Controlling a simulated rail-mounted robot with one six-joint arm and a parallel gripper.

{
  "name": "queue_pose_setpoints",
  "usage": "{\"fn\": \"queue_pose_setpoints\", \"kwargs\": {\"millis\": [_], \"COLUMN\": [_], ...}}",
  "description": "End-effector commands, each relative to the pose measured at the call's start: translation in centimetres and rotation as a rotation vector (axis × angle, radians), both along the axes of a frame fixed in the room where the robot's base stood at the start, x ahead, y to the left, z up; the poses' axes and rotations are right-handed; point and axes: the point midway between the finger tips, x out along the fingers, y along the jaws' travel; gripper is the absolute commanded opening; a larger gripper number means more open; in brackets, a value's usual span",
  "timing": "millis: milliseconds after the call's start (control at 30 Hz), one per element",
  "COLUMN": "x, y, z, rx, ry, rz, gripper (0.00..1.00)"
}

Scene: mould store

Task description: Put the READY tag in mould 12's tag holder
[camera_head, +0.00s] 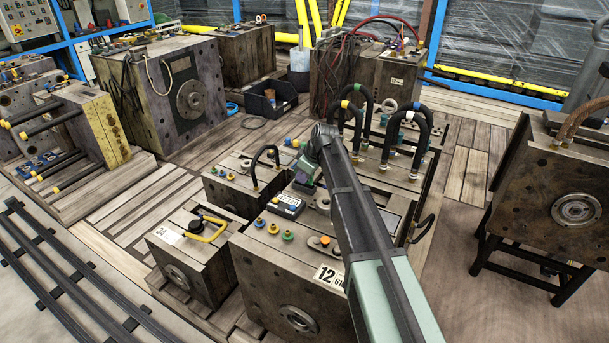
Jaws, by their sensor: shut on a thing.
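Mould 12 is the big steel block (262,272) at the front centre, with a white label (329,278) reading 12 on its front edge. A small dark box with a pale printed face (287,204) is on its top, towards the back left. I cannot tell whether this is the tag holder, and its print is too small to read. My gripper (304,186) is over the top of the mould, just behind this box. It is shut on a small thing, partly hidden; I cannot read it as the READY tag. My forearm hides the right part of the mould.
Coloured caps (274,228) and an orange-topped fitting (324,241) stand on the mould's top. A smaller mould with a yellow handle (206,229) stands at left. Hoses (409,125) arch up behind. Another mould (548,190) on a black stand is at right.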

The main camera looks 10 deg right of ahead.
Motion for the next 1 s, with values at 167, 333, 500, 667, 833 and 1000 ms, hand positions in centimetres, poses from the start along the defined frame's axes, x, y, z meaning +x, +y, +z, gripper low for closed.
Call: {"fn": "queue_pose_setpoints", "kwargs": {"millis": [167, 333, 500, 667, 833, 1000], "x": [0.00, 0.00, 0.00, 0.00, 0.00, 0.00], "y": [0.00, 0.00, 0.01, 0.00, 0.00, 0.00], "z": [-0.38, -0.63, -0.88, -0.86, -0.85, -0.85], "rx": [0.000, 0.000, 0.000, 0.000, 0.000, 0.000], "ry": [0.000, 0.000, 0.000, 0.000, 0.000, 0.000], "rz": [0.000, 0.000, 0.000, 0.000, 0.000, 0.000], "gripper": [0.00, 0.00, 0.00, 0.00, 0.31, 0.50]}}
